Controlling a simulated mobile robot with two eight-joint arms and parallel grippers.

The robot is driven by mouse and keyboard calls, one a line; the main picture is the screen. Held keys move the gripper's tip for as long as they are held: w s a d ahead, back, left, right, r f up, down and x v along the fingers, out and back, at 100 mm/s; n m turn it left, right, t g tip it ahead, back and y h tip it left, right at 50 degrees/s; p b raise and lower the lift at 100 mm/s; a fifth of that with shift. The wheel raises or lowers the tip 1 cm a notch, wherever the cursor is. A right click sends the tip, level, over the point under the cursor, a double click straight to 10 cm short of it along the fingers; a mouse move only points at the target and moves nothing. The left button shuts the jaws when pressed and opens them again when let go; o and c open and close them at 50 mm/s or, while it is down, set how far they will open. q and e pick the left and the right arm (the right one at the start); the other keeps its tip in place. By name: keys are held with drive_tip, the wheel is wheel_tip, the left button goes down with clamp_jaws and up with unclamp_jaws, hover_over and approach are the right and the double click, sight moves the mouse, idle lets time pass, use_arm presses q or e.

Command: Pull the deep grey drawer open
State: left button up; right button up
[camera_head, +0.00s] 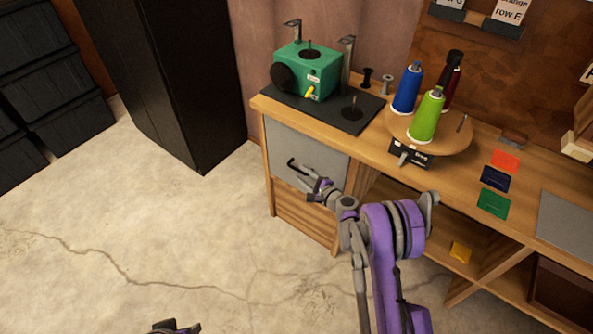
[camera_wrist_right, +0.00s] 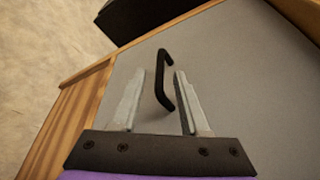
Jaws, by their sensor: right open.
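The deep drawer has a plain light grey front (camera_head: 310,152) at the left end of the wooden bench, and it looks flush with the frame. Its front (camera_wrist_right: 235,75) fills much of the right wrist view. A black bar handle (camera_wrist_right: 165,88) stands out from it. My right gripper (camera_head: 303,172) is at the drawer front, open. In the right wrist view its fingers (camera_wrist_right: 159,76) lie on either side of the handle, with gaps visible; contact is not evident. A dark part at the bottom edge of the head view may be my left gripper (camera_head: 175,327); its jaws are not readable.
A green machine (camera_head: 312,72) on a dark mat and a round stand with blue, green and dark red thread cones (camera_head: 428,115) are on the bench top. A black cabinet (camera_head: 170,80) stands left of the bench. The concrete floor (camera_head: 150,230) before the drawer is clear.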

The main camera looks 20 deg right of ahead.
sight(297, 170)
drive_tip(key=shift+x, duration=2.25)
drive_tip(key=shift+c, duration=0.3)
clamp_jaws()
